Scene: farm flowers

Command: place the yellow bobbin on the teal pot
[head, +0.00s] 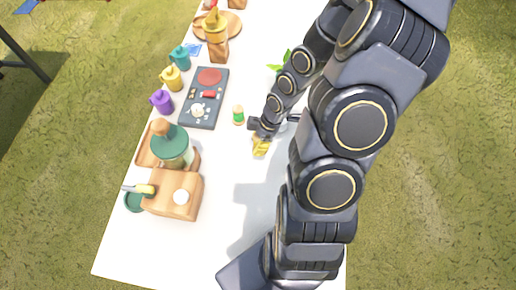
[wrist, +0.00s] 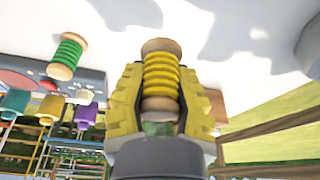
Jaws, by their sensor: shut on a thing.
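My gripper (head: 261,147) has yellow finger pads and hangs over the middle of the white table in the head view. In the wrist view my gripper (wrist: 161,88) is shut on the yellow bobbin (wrist: 162,70), with a pad at each side of it. The bobbin has wooden ends and yellow thread; in the head view I cannot tell it from the yellow pads. The teal pot (head: 180,59) stands at the table's left edge, behind the yellow pot and well apart from my gripper. It also shows at the left of the wrist view (wrist: 15,102).
A yellow pot (head: 172,78) and purple pot (head: 161,102) line the left edge beside a dark grey board (head: 218,88). A wooden box (head: 173,193) and green jar (head: 172,146) stand nearer. The table's front is clear.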

